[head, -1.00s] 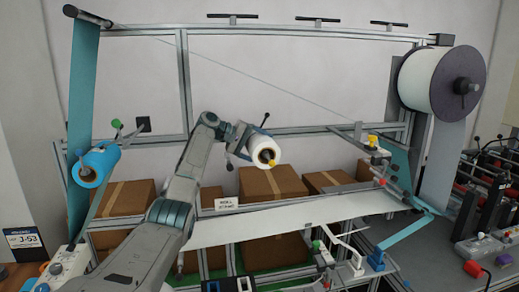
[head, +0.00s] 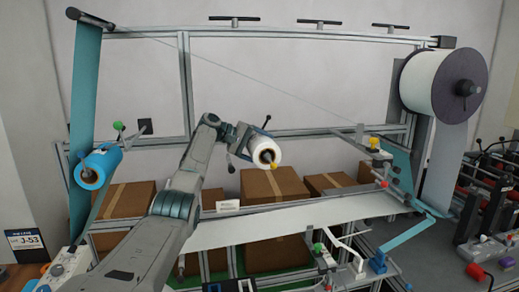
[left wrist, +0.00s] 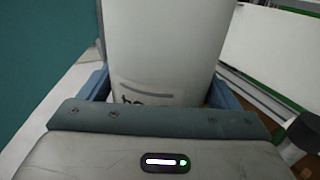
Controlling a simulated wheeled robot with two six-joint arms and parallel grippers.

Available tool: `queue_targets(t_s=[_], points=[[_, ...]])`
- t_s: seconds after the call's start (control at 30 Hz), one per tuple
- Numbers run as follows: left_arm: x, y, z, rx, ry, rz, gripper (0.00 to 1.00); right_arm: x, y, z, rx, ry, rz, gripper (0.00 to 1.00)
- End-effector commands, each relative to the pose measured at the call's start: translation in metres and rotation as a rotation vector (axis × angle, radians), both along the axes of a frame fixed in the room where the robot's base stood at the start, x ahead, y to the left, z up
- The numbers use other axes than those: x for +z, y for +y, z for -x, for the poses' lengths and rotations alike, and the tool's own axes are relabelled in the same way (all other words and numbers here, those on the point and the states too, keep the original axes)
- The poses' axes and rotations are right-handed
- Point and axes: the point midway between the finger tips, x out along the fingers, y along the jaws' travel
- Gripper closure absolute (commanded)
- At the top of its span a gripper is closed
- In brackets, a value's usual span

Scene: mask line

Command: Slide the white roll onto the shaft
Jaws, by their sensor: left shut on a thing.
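The white roll (head: 263,150) is held near the centre of the head view, with its dark open core facing me. A yellow tip (head: 273,166) shows at the lower edge of the core opening. It looks like a shaft end, but I cannot tell how far the shaft reaches inside. My left gripper (head: 249,145) is shut on the roll from its left side. In the left wrist view the roll (left wrist: 165,45) stands between the two blue fingers, with dark print on its side. The rest of the shaft is hidden. My right gripper is out of view.
A blue roll (head: 98,165) hangs at left, and a large white reel (head: 432,85) at upper right. A white web (head: 290,221) runs below the held roll. Cardboard boxes (head: 272,184) stand behind. A metal frame (head: 185,80) surrounds the area.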

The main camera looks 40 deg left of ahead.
Motion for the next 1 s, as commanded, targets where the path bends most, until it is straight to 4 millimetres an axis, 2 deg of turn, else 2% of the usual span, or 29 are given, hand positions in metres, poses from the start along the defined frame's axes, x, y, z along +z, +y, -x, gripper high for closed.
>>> queue_targets(t_s=[1.0], points=[[-0.011,0.0,0.0,0.0,-0.002,0.0,0.47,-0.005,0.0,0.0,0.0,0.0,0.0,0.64]])
